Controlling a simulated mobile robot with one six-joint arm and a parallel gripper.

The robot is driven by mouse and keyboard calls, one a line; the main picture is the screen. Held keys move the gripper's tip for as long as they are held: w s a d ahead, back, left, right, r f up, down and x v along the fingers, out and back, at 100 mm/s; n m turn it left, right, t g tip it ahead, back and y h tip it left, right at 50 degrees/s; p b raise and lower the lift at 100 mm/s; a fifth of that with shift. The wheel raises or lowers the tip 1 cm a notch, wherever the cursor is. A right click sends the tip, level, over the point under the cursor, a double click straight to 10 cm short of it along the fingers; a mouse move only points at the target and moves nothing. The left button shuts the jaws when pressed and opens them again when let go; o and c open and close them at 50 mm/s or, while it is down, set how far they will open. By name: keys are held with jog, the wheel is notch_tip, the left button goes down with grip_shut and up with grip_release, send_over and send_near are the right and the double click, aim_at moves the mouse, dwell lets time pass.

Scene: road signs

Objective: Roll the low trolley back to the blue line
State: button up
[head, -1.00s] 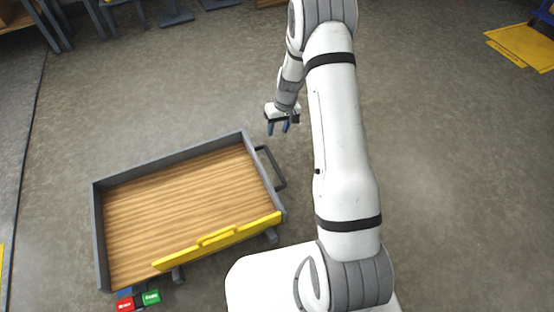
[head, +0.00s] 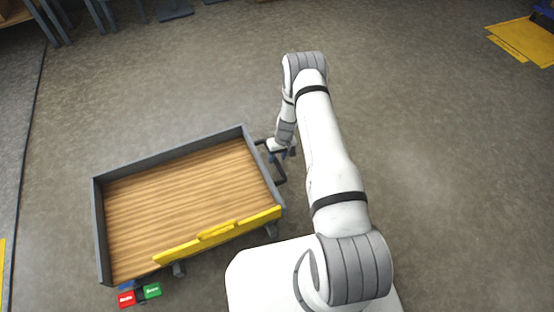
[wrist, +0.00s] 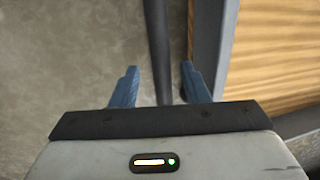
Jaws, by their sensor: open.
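The low trolley (head: 190,205) has a wooden deck, a grey rim and a yellow front board (head: 218,236). It stands on the floor at the lower left in the head view. Its dark handle (head: 281,172) sticks out from the right side. My gripper (head: 279,156) is at that handle, partly hiding it. In the wrist view, my gripper's two blue fingers (wrist: 156,88) are apart, with the dark handle bar (wrist: 157,50) running between them. The trolley's grey edge and wood deck (wrist: 270,60) show at the right there. I cannot make out a blue line.
A red block (head: 127,299) and a green block (head: 152,291) are by the trolley's front left corner. Yellow plates (head: 525,42) lie at the upper right. Grey-blue stands (head: 95,12) are at the upper left. The floor right of my arm is clear.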

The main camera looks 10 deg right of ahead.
jog(key=shift+a+f, duration=0.1)
jog(key=shift+f, duration=0.45)
grip_shut()
